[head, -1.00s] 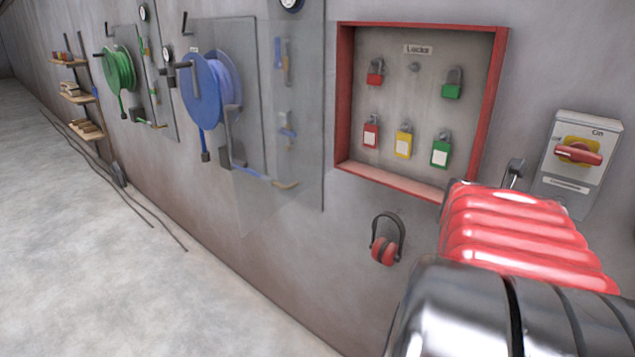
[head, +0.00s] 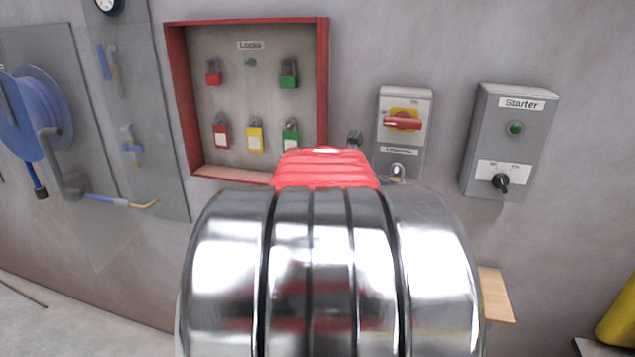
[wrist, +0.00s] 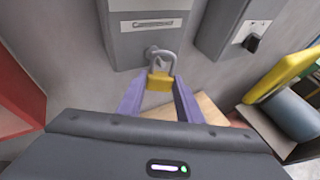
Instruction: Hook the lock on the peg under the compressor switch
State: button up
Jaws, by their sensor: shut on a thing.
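My gripper (wrist: 159,90) is shut on a padlock (wrist: 160,82) with a yellow body, held upright with its grey shackle on top. In the wrist view the shackle is right by the grey peg (wrist: 151,50) below the compressor switch box (wrist: 145,22). I cannot tell whether the shackle is around the peg or just in front of it. In the head view the switch box (head: 403,110) has a red handle on a yellow plate. The shackle shows just below the box; my arm hides the padlock body and the fingers.
A red-framed lock board (head: 323,95) with several locks and a bare top-middle peg hangs to the left. A Starter box (head: 513,145) is to the right. A wooden surface (head: 496,295) lies below, and a yellow object (head: 620,315) stands at the lower right.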

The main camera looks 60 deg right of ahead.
jog(key=shift+w+d+f, duration=0.1)
jog(key=shift+d+f, duration=0.1)
jog(key=shift+d, duration=0.2)
jog(key=shift+f, duration=0.15)
jog(key=shift+d+f, duration=0.1)
jog(key=shift+d, duration=0.15)
jog(key=o, duration=1.1)
jog(key=shift+a, duration=0.1)
jog(key=shift+r, duration=0.2)
jog(key=shift+w, duration=0.1)
